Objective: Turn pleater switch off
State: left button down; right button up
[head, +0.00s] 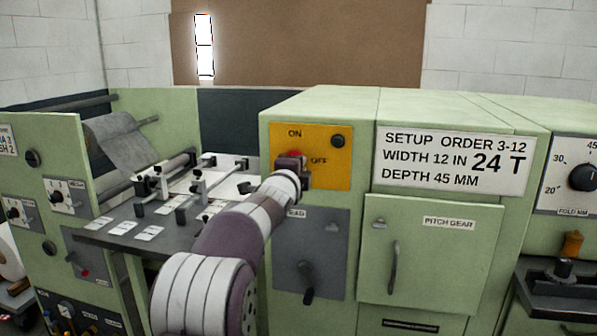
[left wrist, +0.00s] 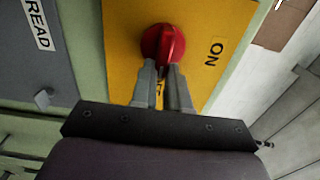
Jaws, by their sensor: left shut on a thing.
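The pleater switch is a red rotary knob (head: 290,157) on a yellow plate (head: 338,172) marked ON above and OFF to the right. My left gripper (head: 303,168) reaches the plate and partly covers the knob in the head view. In the left wrist view the red knob (left wrist: 163,44) is upper middle on the yellow plate (left wrist: 120,45). The fingers of my left gripper (left wrist: 166,70) are closed on the knob's raised grip and partly hide the OFF label. I cannot tell exactly which mark the knob points to. My right gripper is not in view.
A dark round button (head: 338,141) is on the same plate. Below is a grey panel (head: 337,240) with a black lever (head: 307,280). A handled PITCH GEAR door (head: 440,255) is to the right. A worktable (head: 120,232) with clamps lies left of my arm.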

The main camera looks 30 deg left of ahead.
pick_arm(q)
jog(key=shift+f, duration=0.15)
jog(key=c, duration=1.1)
grip_release()
jog(key=b+v, duration=0.2)
jog(key=v, duration=1)
jog(key=shift+s, duration=0.4)
